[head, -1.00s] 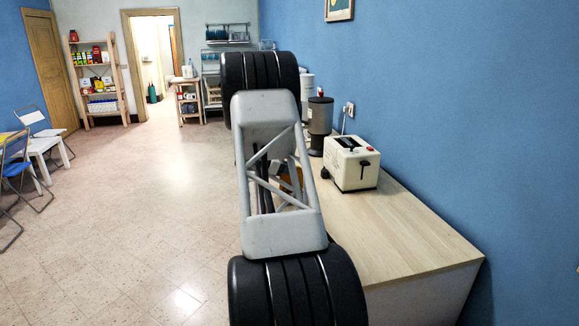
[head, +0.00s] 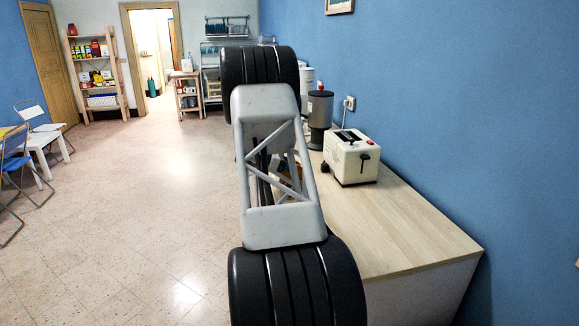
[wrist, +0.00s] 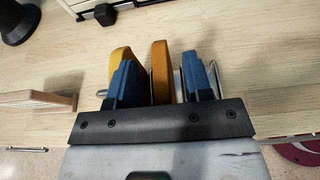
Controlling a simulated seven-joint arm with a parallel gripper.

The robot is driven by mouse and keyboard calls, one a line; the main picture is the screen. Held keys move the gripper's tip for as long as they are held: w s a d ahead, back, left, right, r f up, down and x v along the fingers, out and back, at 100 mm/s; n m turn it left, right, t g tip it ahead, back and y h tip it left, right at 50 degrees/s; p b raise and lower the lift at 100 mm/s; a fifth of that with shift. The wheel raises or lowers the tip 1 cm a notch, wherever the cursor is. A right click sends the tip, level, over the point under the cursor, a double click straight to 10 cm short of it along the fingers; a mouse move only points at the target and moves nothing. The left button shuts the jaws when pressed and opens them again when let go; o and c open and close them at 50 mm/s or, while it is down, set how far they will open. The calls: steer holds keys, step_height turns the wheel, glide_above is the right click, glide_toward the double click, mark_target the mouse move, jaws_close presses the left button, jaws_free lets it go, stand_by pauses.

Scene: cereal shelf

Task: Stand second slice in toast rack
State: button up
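In the wrist view, my gripper (wrist: 160,82) has its two blue fingers spread, one on each side of a brown toast slice (wrist: 162,70) that stands on edge. Narrow gaps show between this slice and both fingers. A second, yellow-orange slice (wrist: 121,60) stands just outside the left finger, which partly covers it. Thin metal wires of the toast rack (wrist: 222,78) show beside the right finger and between the slices. The rack's base and the slices' lower edges are hidden by the gripper. In the head view my arm hides the gripper and most of the rack.
A cream toaster (head: 349,158) stands on the wooden counter (head: 405,222), beyond the rack; its edge also shows at the top of the wrist view. A grey canister (head: 320,112) stands behind it. A wooden piece (wrist: 38,98) lies left of the gripper, a dark red round item (wrist: 300,152) lower right. The counter's near end is clear.

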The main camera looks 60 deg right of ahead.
steer(key=v, duration=0.7)
steer(key=shift+w+a+r, duration=0.2)
steer(key=shift+w+a, duration=0.05)
stand_by(0.3)
stand_by(0.8)
steer(key=s+a+r+m+t+y, duration=0.15)
steer(key=a+r, duration=0.25)
steer(key=a, duration=0.9)
steer(key=s+a+r+m+t+y, duration=0.1)
steer(key=a+r+t, duration=0.25)
steer(key=a, duration=1.05)
steer(key=s+a+r+m+t+y, duration=0.15)
steer(key=a+r, duration=0.35)
steer(key=a, duration=0.8)
steer(key=s+a+f+m+t+y, duration=0.1)
steer(key=s+a+t+y, duration=0.1)
steer(key=s+a, duration=0.6)
steer(key=s+a+f+m+t+y, duration=0.1)
steer(key=s+a+m, duration=0.1)
steer(key=s+a, duration=0.6)
steer(key=s+a+f+m+t+y, duration=0.1)
steer(key=s+a, duration=0.6)
steer(key=a, duration=1)
steer(key=shift+s+a+f+m+t+y, duration=0.2)
steer(key=shift+s+m+t+y, duration=0.2)
steer(key=shift+m+t+y, duration=0.35)
